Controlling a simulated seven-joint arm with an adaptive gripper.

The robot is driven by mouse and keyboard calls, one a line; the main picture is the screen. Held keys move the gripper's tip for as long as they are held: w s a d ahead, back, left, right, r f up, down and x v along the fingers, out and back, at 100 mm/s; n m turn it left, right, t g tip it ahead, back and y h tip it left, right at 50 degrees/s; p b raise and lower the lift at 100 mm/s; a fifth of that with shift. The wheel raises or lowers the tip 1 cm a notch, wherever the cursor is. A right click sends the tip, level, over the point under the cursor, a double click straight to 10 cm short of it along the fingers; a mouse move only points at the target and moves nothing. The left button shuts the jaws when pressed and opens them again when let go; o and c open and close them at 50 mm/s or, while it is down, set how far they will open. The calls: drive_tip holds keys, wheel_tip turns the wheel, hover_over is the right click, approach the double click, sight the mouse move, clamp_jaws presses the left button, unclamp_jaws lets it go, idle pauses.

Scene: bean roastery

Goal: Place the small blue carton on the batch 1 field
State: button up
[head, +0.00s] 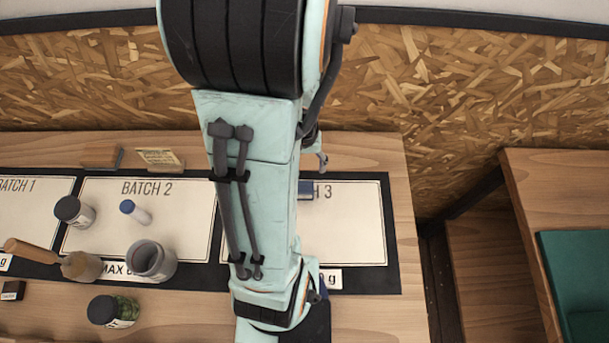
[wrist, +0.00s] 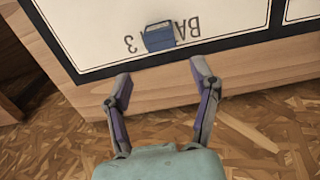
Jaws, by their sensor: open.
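The small blue carton (head: 306,189) lies on the batch 3 field (head: 350,230) by its label, partly hidden behind my arm in the head view. The wrist view shows it (wrist: 160,37) whole, covering part of the label. My gripper (wrist: 160,78) is open and empty, its fingers pointing toward the carton, which is ahead of the tips and between their lines. My arm mostly hides the gripper in the head view. The batch 1 field (head: 25,215) is at the far left, cut off by the picture's edge; its visible part is mostly bare.
On or by the batch 2 field (head: 95,235) stand a dark-lidded jar (head: 74,211), a blue-capped bottle (head: 135,212), a grey cup (head: 152,261) and a wooden-handled tool (head: 80,266). A jar of green contents (head: 113,311) is in front. A chipboard wall (head: 480,80) stands behind.

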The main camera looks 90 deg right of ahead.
drive_tip(key=shift+a+n, duration=0.1)
drive_tip(key=shift+n, duration=0.3)
drive_tip(key=s+n+g+y, duration=0.2)
drive_tip(key=s+n, duration=0.1)
drive_tip(key=s, duration=0.2)
drive_tip(key=n+g+y, duration=0.2)
drive_tip(key=n+g, duration=0.6)
drive_tip(key=n, duration=0.1)
hover_over(311, 188)
drive_tip(key=d, duration=0.2)
wheel_tip(311, 188, down, 5)
drive_tip(key=shift+s+a+r, duration=0.1)
drive_tip(key=shift+a, duration=0.05)
drive_tip(key=w+f+n+g+h, duration=0.1)
drive_tip(key=w, duration=0.1)
drive_tip(key=w+f+n+g+h, duration=0.1)
drive_tip(key=w+n, duration=0.1)
drive_tip(key=w+a+f+n+g+h, duration=0.1)
drive_tip(key=w+n+h, duration=0.1)
drive_tip(key=shift+a+f+g, duration=0.1)
drive_tip(key=shift+f+g, duration=0.2)
drive_tip(key=shift+f, duration=0.1)
drive_tip(key=x, duration=0.6)
drive_tip(key=shift+s+f, duration=0.15)
clamp_jaws()
